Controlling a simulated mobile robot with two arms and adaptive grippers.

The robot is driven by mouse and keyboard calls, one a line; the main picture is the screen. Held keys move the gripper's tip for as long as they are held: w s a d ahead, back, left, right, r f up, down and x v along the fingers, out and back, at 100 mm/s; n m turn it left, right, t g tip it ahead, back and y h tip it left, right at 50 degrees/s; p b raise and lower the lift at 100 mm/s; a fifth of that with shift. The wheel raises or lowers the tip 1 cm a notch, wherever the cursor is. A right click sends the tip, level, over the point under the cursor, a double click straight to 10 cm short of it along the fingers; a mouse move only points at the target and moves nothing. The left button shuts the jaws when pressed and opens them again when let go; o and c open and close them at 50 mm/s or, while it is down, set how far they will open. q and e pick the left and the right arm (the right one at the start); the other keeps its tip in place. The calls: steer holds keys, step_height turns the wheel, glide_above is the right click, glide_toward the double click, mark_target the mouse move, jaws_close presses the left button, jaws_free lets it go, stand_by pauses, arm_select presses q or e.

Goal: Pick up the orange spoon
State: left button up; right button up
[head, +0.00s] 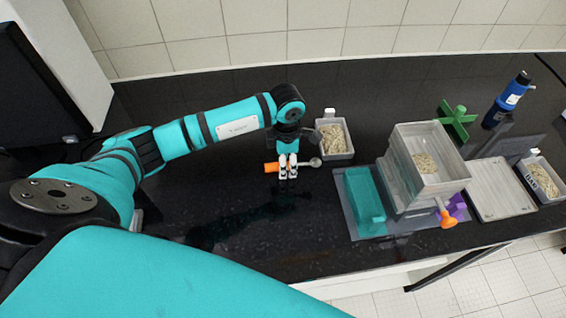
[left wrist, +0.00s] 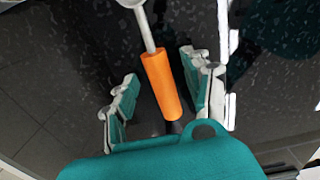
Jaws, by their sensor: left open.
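The orange spoon has an orange handle, which shows in the head view (head: 271,167) and in the left wrist view (left wrist: 161,85), and a grey metal bowl (head: 314,162). It lies on the black bench top in front of the small bin. My left gripper (head: 287,172) is over the spoon, with its fingers pointing down. In the left wrist view the two fingers (left wrist: 157,92) are apart, with the orange handle between them and a gap on each side. The spoon's bowl is partly cut off at the top of that view. My right gripper is not in view.
A grey bin of grains (head: 348,154) stands just behind the spoon. To the right are a shaker with a clear box (head: 447,186), a green knob (head: 457,122), a blue bottle (head: 508,100) and another grain bin (head: 557,195). The bench in front is clear.

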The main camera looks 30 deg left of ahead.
arm_select(q)
jaws_close()
steer(key=shift+r, duration=0.1)
stand_by(0.3)
